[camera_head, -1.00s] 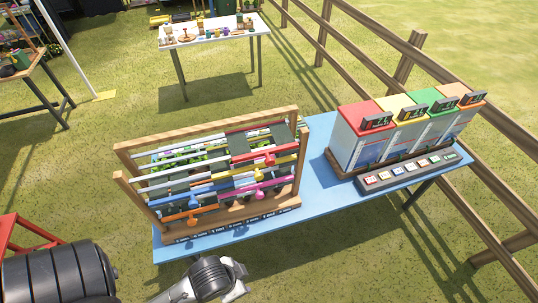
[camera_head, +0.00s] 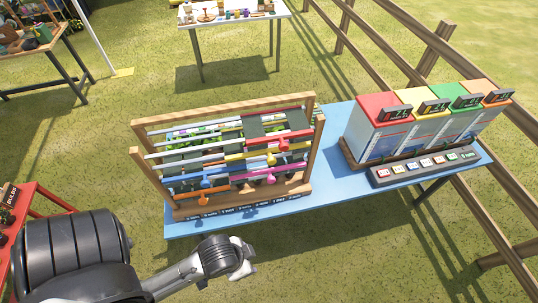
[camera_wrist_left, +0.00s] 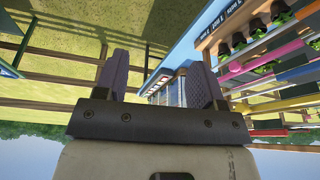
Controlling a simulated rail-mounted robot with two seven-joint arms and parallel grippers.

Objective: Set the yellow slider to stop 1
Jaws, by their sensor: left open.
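The slider rack (camera_head: 224,101) is a wooden frame with several coloured horizontal bars, standing on the blue table. The yellow slider (camera_head: 271,159) is a small yellow knob on a yellow bar, right of the rack's middle, between the red knob above and the pink knob below. A yellow bar also shows at the right of the left wrist view (camera_wrist_left: 298,102). My left gripper (camera_head: 241,262) is in front of the rack, apart from it, past the table's near edge. In the wrist view its two fingers (camera_wrist_left: 158,82) are spread with nothing between them. My right gripper is out of view.
Orange (camera_head: 205,200) and pink (camera_head: 271,180) knobs stick out from the rack's front. A row of coloured bins (camera_head: 385,135) stands on the right of the blue table (camera_head: 330,185). A red stand (camera_head: 45,200) is at the left. Grass in front is open.

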